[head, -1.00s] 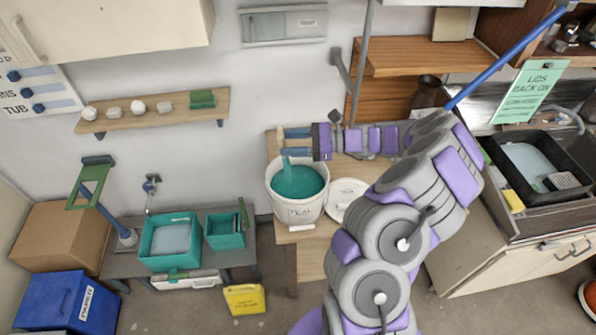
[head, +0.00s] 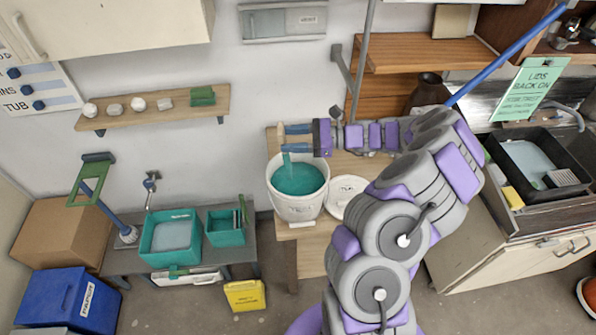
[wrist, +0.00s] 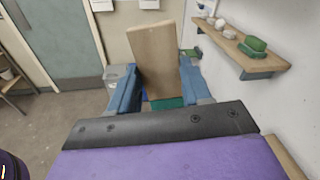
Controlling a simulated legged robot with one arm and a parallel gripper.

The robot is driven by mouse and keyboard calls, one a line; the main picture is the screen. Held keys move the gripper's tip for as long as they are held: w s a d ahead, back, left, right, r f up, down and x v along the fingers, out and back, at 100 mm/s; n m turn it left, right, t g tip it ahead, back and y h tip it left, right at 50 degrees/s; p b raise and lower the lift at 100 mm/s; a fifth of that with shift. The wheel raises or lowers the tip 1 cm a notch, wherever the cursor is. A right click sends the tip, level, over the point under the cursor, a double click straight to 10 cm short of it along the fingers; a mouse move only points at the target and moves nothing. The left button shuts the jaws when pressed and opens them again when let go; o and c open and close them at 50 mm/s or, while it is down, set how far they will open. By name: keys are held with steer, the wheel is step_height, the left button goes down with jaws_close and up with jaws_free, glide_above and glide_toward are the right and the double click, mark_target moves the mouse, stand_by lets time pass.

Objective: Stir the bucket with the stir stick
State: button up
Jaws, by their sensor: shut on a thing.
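The white bucket (head: 297,207) of teal glaze (head: 298,179) stands on a small wooden table, with its label facing me. My gripper (head: 284,139) is above the back left part of the bucket, reaching in from the right. It is shut on the stir stick (wrist: 157,60), a flat wooden paddle between the blue fingers in the wrist view. The stick's lower part (head: 286,158) looks teal and goes down into the glaze; its lower end is hidden there.
A white lid (head: 346,197) lies right of the bucket, under my arm. A wall shelf (head: 150,112) holds several small pieces. Teal tubs (head: 170,240) stand on a low bench at left. A black sink tray (head: 540,165) is at right.

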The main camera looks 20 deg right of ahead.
steer(key=shift+r+p, duration=1.7)
steer(key=shift+r, duration=0.8)
